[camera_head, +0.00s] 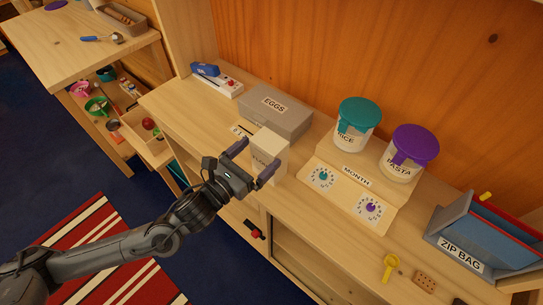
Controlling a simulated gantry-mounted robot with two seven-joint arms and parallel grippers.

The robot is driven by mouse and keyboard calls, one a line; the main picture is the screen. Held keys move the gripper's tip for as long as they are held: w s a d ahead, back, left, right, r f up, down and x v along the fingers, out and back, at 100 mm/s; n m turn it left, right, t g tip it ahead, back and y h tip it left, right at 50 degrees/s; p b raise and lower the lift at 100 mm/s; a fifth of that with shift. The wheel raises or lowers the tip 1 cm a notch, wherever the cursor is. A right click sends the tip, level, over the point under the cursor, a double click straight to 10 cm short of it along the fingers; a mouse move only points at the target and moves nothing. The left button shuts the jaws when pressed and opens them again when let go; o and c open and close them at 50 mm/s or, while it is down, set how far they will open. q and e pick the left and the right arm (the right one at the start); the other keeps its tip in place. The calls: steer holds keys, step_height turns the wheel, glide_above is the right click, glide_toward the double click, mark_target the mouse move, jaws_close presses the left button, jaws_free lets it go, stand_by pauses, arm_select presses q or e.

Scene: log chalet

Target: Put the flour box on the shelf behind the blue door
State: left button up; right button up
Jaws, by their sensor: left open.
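The flour box (270,141), a pale carton with partly hidden lettering, stands upright on the wooden counter (195,108), in front of the grey eggs box. My left gripper (252,162) is open at the flour box, with one finger at its left side and the other at its lower right. I cannot tell whether the fingers touch it. My right gripper is not in view. No blue door can be made out clearly; the compartments under the counter are mostly hidden by the counter edge and my arm.
The eggs box (275,111) is close behind the flour box. To the right are a month dial board (345,192), a rice jar (347,138), a pasta jar (398,176) and a zip bag box (461,257). A red-and-black handle (254,230) shows below.

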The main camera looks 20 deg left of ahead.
mark_target(274, 140)
arm_select(q)
steer(key=shift+x, duration=3.35)
steer(key=shift+c, duration=0.2)
steer(key=c, duration=1.4)
steer(key=shift+r, duration=0.15)
steer(key=shift+c, duration=1.1)
